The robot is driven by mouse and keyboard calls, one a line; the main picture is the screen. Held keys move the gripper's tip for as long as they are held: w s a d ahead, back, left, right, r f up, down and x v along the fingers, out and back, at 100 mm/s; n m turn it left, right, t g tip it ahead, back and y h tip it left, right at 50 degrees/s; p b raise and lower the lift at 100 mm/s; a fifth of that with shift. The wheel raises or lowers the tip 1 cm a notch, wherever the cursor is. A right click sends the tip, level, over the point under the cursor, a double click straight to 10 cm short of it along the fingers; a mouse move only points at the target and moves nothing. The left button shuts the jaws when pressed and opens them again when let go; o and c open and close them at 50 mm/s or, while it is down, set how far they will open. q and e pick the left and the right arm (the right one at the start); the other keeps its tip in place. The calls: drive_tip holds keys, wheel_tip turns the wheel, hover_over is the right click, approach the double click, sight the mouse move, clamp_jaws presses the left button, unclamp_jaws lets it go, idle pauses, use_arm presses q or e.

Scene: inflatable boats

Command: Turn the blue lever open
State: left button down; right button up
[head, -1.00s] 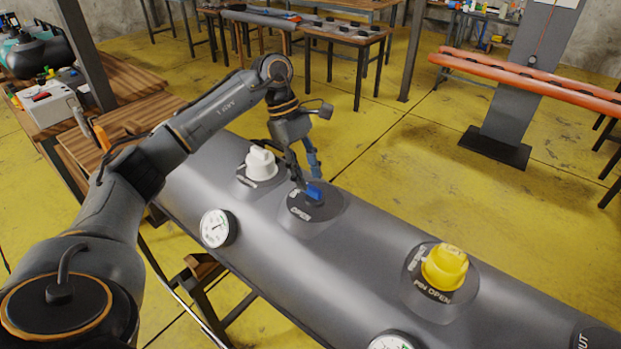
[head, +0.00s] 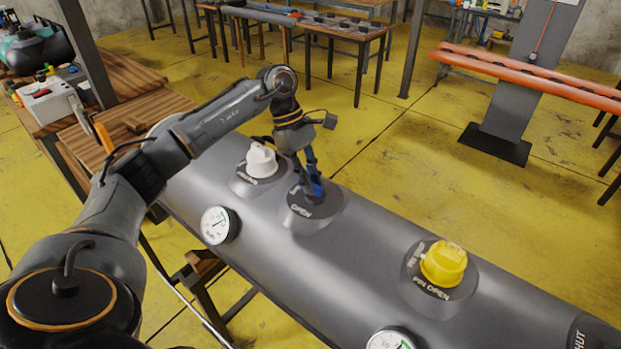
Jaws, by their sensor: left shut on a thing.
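The blue lever (head: 314,190) sits on a round dark valve plate (head: 314,213) marked OPEN, on top of a grey inflatable tube (head: 270,238). Only part of the lever shows, because my left gripper (head: 311,186) covers much of it. My left gripper points down and is shut on the blue lever. The lever's exact angle is hard to tell. My right gripper is not in the picture.
A white valve cap (head: 261,161) stands close on the left of the lever. A yellow valve cap (head: 443,264) is farther right on the tube. Gauges (head: 219,225) sit along the near side. A wooden bench (head: 130,90) stands at the left.

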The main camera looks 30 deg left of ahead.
use_arm(q)
drive_tip(key=shift+f, duration=0.1)
drive_tip(key=n+b, duration=0.1)
drive_tip(key=n+t+b, duration=0.1)
drive_tip(key=n, duration=0.1)
drive_tip(key=shift+s+f, duration=0.1)
drive_tip(key=shift+s, duration=0.1)
drive_tip(key=n+b, duration=0.1)
drive_tip(key=n, duration=0.1)
drive_tip(key=n+t+b, duration=0.1)
drive_tip(key=n+t+y+b, duration=0.1)
drive_tip(key=n, duration=0.1)
drive_tip(key=shift+s+d+n, duration=0.15)
drive_tip(key=shift+s+n, duration=0.15)
drive_tip(key=n, duration=0.1)
drive_tip(key=n+t+y+b, duration=0.1)
drive_tip(key=n, duration=0.2)
drive_tip(key=shift+s+d+b, duration=0.15)
drive_tip(key=shift+d+b, duration=0.1)
drive_tip(key=shift+b, duration=0.05)
drive_tip(key=shift+s+d+n+t+y+b, duration=0.1)
drive_tip(key=shift+n+t+y+b, duration=0.2)
drive_tip(key=shift+n, duration=0.55)
drive_tip(key=shift+w+d+n+g+y+b, duration=0.15)
drive_tip(key=shift+n+y, duration=0.3)
drive_tip(key=shift+n, duration=0.45)
drive_tip(key=shift+s+n+t+y+b, duration=0.15)
drive_tip(key=shift+n+t+y+b, duration=0.15)
drive_tip(key=shift+n, duration=0.55)
